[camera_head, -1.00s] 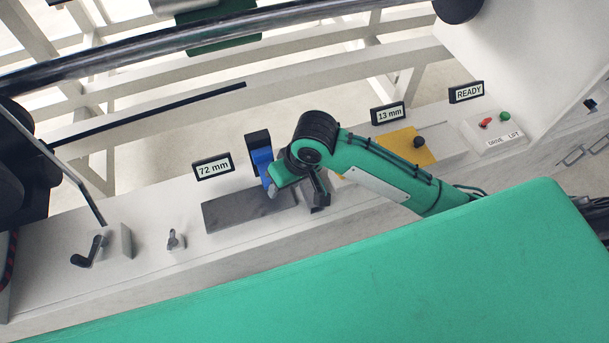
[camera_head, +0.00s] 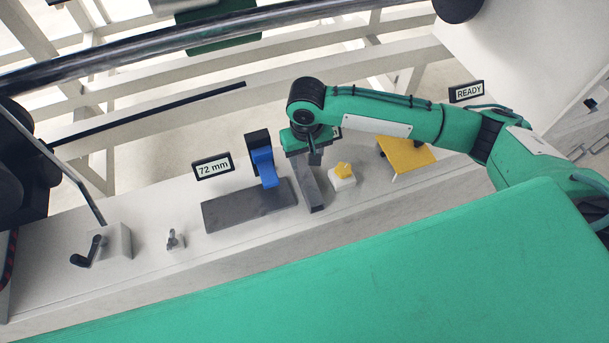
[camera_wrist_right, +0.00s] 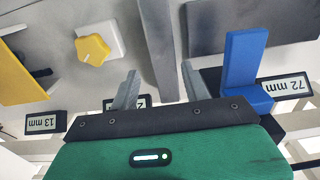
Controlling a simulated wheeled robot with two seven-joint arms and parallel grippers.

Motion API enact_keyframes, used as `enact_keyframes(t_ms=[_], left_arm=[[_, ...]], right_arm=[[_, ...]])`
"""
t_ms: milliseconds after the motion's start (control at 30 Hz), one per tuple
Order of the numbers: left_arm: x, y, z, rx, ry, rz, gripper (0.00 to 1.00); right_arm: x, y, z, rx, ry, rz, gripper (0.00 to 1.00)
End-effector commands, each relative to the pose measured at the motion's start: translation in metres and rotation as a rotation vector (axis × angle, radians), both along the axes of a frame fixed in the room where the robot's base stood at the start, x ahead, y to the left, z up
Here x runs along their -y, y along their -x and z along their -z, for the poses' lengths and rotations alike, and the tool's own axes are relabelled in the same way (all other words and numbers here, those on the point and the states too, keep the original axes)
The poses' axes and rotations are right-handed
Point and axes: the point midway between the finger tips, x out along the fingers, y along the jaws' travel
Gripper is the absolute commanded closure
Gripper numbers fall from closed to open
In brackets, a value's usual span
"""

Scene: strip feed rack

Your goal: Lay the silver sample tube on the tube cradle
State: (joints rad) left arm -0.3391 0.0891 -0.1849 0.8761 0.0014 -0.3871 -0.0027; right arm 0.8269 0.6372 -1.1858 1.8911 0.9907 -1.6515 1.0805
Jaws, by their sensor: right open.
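I cannot pick out a silver sample tube or a tube cradle in either view. My right gripper (camera_head: 314,157) is open and hangs above the grey bench, pointing down, just right of a blue lever (camera_head: 264,167). In the right wrist view my right gripper (camera_wrist_right: 160,88) shows two grey fingers spread apart with nothing held between them. A narrow dark grey bar (camera_head: 311,190) lies on the bench below the gripper; in the wrist view the bar (camera_wrist_right: 158,45) runs up from between the fingers. My left gripper is not in view.
A dark grey plate (camera_head: 235,212) lies left of the bar. A yellow knob (camera_head: 344,169) on a white base and a yellow plate (camera_head: 415,153) are to the right. A "72 mm" display (camera_head: 213,167) stands at the back. A black-handled crank (camera_head: 88,252) stands at left.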

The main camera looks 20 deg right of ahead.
Motion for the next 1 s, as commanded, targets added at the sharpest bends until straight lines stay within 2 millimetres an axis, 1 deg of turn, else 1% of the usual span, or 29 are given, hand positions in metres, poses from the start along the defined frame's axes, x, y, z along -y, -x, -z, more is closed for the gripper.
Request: enact_keyframes(t_ms=[33, 100, 367, 600, 733, 933, 967, 1000], left_arm=[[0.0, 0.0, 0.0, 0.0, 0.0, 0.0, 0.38], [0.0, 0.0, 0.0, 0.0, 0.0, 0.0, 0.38], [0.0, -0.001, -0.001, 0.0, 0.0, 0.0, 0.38], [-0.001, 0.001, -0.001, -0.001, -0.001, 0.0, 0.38], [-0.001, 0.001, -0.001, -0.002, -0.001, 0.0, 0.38], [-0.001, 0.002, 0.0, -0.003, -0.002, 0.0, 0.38], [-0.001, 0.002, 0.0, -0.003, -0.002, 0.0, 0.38], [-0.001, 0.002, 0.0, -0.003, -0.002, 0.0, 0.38]], right_arm=[[0.0, 0.0, 0.01, -0.002, 0.001, 0.001, 0.53], [0.0, 0.0, 0.019, 0.0, 0.0, 0.001, 0.53], [-0.001, -0.001, 0.039, -0.001, 0.001, -0.001, 0.53], [-0.004, -0.002, 0.074, 0.0, 0.001, -0.001, 0.53], [-0.004, -0.003, 0.082, 0.002, -0.001, -0.002, 0.53], [-0.004, -0.003, 0.082, 0.002, -0.001, -0.002, 0.53], [-0.004, -0.003, 0.082, 0.002, -0.001, -0.002, 0.57], [-0.004, -0.003, 0.082, 0.002, -0.001, -0.002, 0.65]])
